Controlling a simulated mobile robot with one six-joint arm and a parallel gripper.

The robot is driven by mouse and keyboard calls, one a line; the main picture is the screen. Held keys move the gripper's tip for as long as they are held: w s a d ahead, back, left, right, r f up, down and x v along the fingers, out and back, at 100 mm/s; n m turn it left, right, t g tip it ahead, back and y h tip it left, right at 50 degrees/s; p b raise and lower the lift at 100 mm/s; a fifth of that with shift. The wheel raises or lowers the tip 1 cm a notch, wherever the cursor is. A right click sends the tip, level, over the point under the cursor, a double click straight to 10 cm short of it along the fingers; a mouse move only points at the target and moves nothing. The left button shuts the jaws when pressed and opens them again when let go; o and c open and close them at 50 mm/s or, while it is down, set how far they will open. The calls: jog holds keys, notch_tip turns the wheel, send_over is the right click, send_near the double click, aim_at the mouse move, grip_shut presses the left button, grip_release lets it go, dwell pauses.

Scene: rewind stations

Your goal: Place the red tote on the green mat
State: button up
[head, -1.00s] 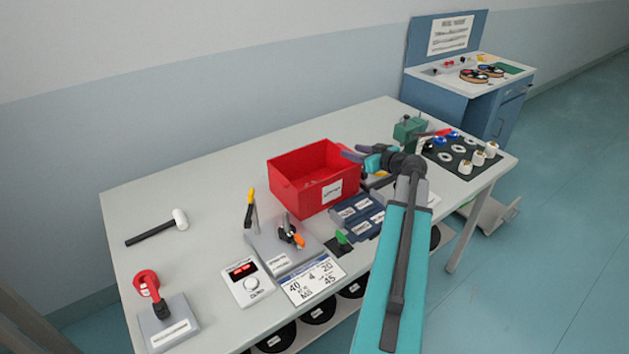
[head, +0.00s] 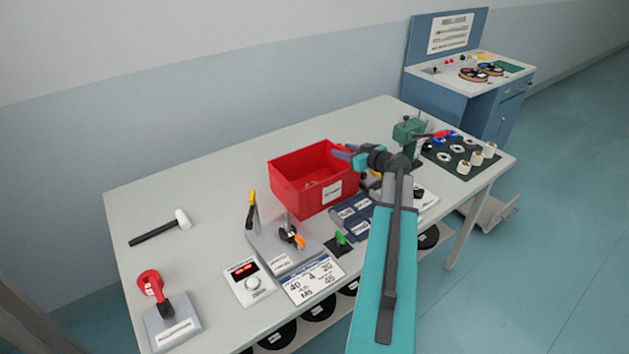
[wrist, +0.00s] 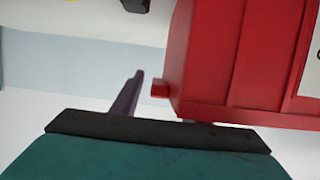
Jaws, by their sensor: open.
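The red tote (head: 297,197) stands upright on the long workbench, with a white label on its front. In the wrist view the tote (wrist: 235,60) fills the upper right, and a small red tab sticks out from its side. My gripper (head: 343,155) is open at the tote's right end, near its rim. In the wrist view one dark finger shows left of the tab, apart from it; the other is mostly hidden by the tote. I cannot tell whether the gripper touches the tote. A green mat (head: 509,66) lies on the blue cabinet at the back right.
Blue bins (head: 350,207) stand in front of the tote, and a green press (head: 408,135) to its right. A dark mat (head: 455,166) with spools is at the bench's right end. Reels (head: 480,73) lie beside the green mat. The bench behind the tote is clear.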

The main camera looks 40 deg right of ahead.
dwell(0.4)
grip_shut()
jog(key=shift+r, duration=0.1)
jog(key=shift+r+b, duration=1.2)
jog(key=shift+r, duration=3.7)
